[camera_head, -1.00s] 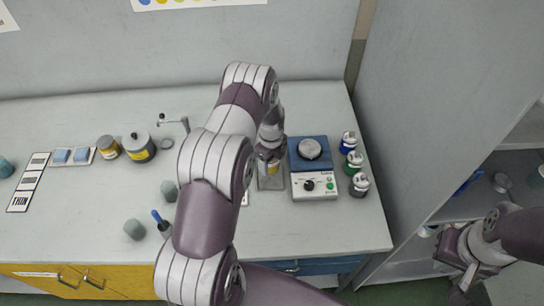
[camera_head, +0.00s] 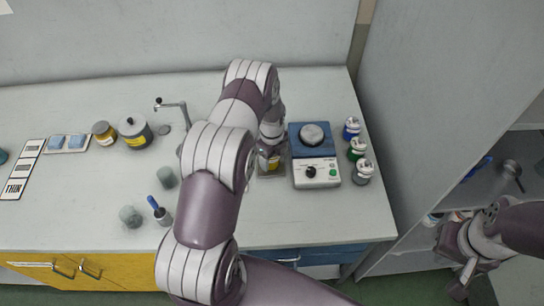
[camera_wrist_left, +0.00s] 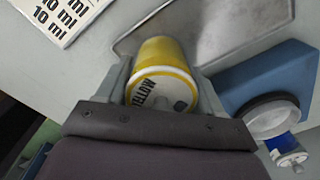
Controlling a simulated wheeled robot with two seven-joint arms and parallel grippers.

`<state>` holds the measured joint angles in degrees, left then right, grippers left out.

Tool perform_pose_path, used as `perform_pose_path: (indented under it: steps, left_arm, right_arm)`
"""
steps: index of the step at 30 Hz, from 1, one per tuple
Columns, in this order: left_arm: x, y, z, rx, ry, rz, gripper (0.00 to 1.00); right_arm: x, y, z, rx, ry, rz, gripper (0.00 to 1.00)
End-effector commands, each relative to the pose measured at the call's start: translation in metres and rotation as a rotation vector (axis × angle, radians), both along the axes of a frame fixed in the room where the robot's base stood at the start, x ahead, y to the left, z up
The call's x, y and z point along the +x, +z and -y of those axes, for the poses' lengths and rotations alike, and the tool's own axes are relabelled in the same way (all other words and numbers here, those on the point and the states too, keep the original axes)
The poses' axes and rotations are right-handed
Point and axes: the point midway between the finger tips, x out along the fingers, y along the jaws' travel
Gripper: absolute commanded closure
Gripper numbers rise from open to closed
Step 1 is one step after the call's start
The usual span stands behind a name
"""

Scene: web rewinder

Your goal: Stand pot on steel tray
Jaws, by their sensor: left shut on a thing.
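A yellow-and-white pot (camera_wrist_left: 163,75) marked YELLOW sits between the fingers of my left gripper (camera_wrist_left: 165,88) in the left wrist view. The gripper is shut on it. In the head view the pot (camera_head: 268,162) shows at the end of my left arm, partly hidden by the gripper (camera_head: 271,148). The steel tray (camera_wrist_left: 213,22) lies under and beside the pot; its edge (camera_head: 279,171) shows left of the scale. I cannot tell whether the pot touches the tray. My right gripper (camera_head: 462,281) hangs at the lower right, away from the bench; its finger opening is unclear.
A blue-and-white scale device (camera_head: 315,172) stands just right of the tray. Several small capped jars (camera_head: 356,150) line its right side.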

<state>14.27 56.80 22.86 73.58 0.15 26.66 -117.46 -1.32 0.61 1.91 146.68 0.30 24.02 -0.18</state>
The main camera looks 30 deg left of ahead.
Motion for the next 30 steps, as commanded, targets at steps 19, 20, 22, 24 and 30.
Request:
perform_pose_path:
  steps: [19,20,22,24,30]
  left_arm:
    - [0.0001,-0.0063,-0.0001,0.000,0.000,0.000,0.04]
    - [0.0001,-0.0064,-0.0001,0.000,0.000,0.000,0.04]
    - [0.0000,-0.0064,-0.0001,0.000,0.000,0.000,0.04]
    - [-0.0002,-0.0067,0.0000,0.000,0.000,0.000,0.00]
    - [-0.0001,-0.0067,0.0000,0.000,0.000,0.000,0.00]
  right_arm:
    - [-0.0001,-0.0062,0.0000,0.000,0.000,0.000,1.00]
    - [-0.0001,-0.0062,0.0000,0.000,0.000,0.000,1.00]
    - [0.0000,-0.0061,0.0000,0.000,0.000,0.000,1.00]
    - [0.0000,-0.0062,0.0000,0.000,0.000,0.000,1.00]
    - [-0.0001,-0.0063,0.0000,0.000,0.000,0.000,1.00]
